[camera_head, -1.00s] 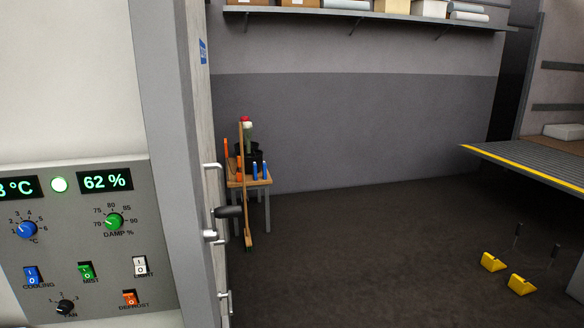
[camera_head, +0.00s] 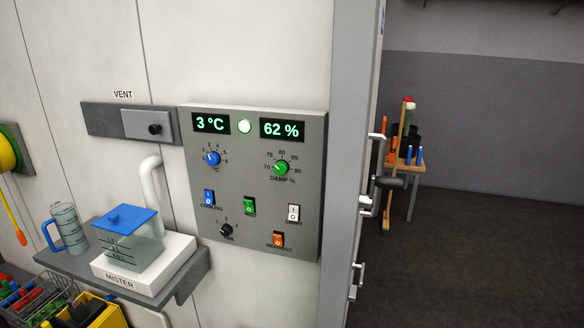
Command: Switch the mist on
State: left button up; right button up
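The green mist switch (camera_head: 249,206) is on the grey control panel (camera_head: 306,150), in the middle of the switch row. I cannot tell which way its rocker is pressed. A blue cooling switch (camera_head: 209,197) is to its left and a white light switch (camera_head: 293,213) to its right. An orange defrost switch (camera_head: 278,240) and a black fan knob (camera_head: 226,230) are below. The displays read 3 °C (camera_head: 211,124) and 62 % (camera_head: 282,129), with a lit lamp (camera_head: 245,126) between them. Neither gripper is in view.
A mister with a blue-lidded tank (camera_head: 127,219) stands on a shelf (camera_head: 190,280) at the lower left, beside a jug (camera_head: 68,228). A vent slider (camera_head: 148,124) is left of the panel. A door handle (camera_head: 369,175) sticks out at right. Open floor lies beyond.

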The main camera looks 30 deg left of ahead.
aim_at(249, 206)
jog(key=u, duration=1.25)
